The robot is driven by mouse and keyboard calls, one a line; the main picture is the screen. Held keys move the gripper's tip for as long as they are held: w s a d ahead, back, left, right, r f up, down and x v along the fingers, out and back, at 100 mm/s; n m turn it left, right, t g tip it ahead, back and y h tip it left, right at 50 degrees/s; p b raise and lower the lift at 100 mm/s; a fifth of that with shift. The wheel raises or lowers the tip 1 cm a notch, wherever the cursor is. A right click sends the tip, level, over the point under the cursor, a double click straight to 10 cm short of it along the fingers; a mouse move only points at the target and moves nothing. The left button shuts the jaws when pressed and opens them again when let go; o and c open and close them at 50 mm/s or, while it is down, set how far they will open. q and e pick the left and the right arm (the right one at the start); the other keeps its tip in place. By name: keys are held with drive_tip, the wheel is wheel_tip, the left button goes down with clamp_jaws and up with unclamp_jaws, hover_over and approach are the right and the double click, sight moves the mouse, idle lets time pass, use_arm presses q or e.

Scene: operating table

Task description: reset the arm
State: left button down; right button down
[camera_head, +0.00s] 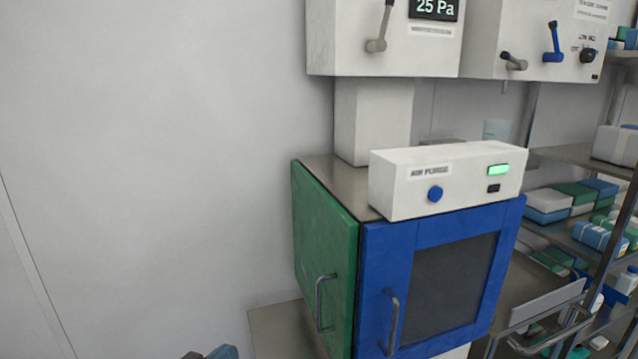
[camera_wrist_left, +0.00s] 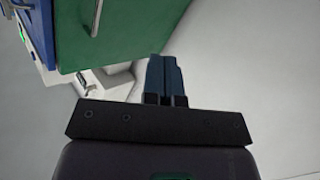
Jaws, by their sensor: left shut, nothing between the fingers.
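My left gripper shows in the left wrist view (camera_wrist_left: 160,62), its two blue-grey fingers shut together with nothing between them. The fingers point toward the green panel (camera_wrist_left: 140,25), which fills the upper middle of that view. In the head view only a small bluish piece of my left gripper (camera_head: 222,352) shows at the bottom edge. It is left of the cabinet (camera_head: 375,230), which has a green side door and a blue front door with a dark window. Both doors look shut. My right gripper is not in view.
An "AIR PURGE" box (camera_head: 450,175) with a blue button and lit green display sits on the cabinet. White wall units (camera_head: 385,40) with levers hang above. Shelves (camera_head: 575,155) with boxes and bottles stand at the right. The left side shows bare wall.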

use_arm(q)
drive_tip(key=s+a+f+g+y, duration=0.1)
drive_tip(key=s+a+f+y, duration=0.1)
drive_tip(key=s+f, duration=0.4)
drive_tip(key=s+a+f+g+y, duration=0.1)
drive_tip(key=s+a+f+y, duration=0.2)
drive_tip(key=s+a+f, duration=0.2)
drive_tip(key=s+a+f+n+g+y, duration=0.1)
drive_tip(key=s+a+f+y, duration=0.2)
drive_tip(key=s+f, duration=0.4)
wheel_tip(320, 180, down, 2)
drive_tip(key=shift+s+a+f, duration=0.25)
drive_tip(key=shift+a, duration=0.4)
